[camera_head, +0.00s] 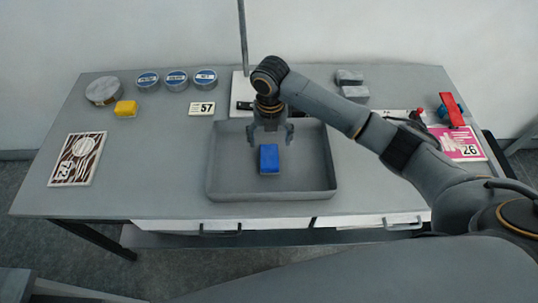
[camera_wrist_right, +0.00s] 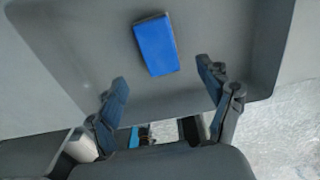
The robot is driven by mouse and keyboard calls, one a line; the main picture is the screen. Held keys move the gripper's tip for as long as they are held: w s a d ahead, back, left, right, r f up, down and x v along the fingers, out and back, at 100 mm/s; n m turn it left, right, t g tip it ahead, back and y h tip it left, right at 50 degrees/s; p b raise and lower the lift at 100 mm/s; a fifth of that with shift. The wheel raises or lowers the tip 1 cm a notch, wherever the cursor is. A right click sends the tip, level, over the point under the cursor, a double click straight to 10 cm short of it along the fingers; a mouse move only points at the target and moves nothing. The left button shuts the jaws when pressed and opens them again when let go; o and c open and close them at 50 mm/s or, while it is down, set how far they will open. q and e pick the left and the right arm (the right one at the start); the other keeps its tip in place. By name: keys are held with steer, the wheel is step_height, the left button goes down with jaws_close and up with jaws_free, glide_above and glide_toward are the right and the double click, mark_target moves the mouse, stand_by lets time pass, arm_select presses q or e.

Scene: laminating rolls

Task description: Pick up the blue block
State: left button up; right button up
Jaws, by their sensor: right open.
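The blue block (camera_head: 269,158) lies in the grey tray (camera_head: 222,180) on the table, near the tray's middle. My right gripper (camera_head: 270,138) is over the back half of the tray, with its fingers spread apart and empty. In the head view the block shows just below and in front of the fingers. In the right wrist view the blue block (camera_wrist_right: 156,46) lies on the tray floor beyond the open fingertips of my right gripper (camera_wrist_right: 162,82), apart from them. My left gripper is not in view.
A yellow block (camera_head: 126,108), several round tins (camera_head: 177,80) and a "57" card (camera_head: 202,108) are on the left and back. A "72" card (camera_head: 77,160) lies front left. Grey blocks (camera_head: 350,78), a red tool (camera_head: 452,108) and a pink card (camera_head: 458,144) are right. The tray has raised walls.

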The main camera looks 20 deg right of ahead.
mark_target(269, 155)
steer(key=f, duration=0.3)
steer(key=shift+w, duration=0.25)
steer(key=shift+w+f, duration=0.1)
steer(key=shift+f, duration=0.45)
steer(key=shift+s+f+p, duration=0.2)
steer(key=shift+f+p, duration=0.65)
steer(key=shift+f, duration=0.25)
step_height(269, 155, down, 3)
steer(key=shift+w+r, duration=0.1)
steer(key=shift+r, duration=0.05)
steer(key=c, duration=1.3)
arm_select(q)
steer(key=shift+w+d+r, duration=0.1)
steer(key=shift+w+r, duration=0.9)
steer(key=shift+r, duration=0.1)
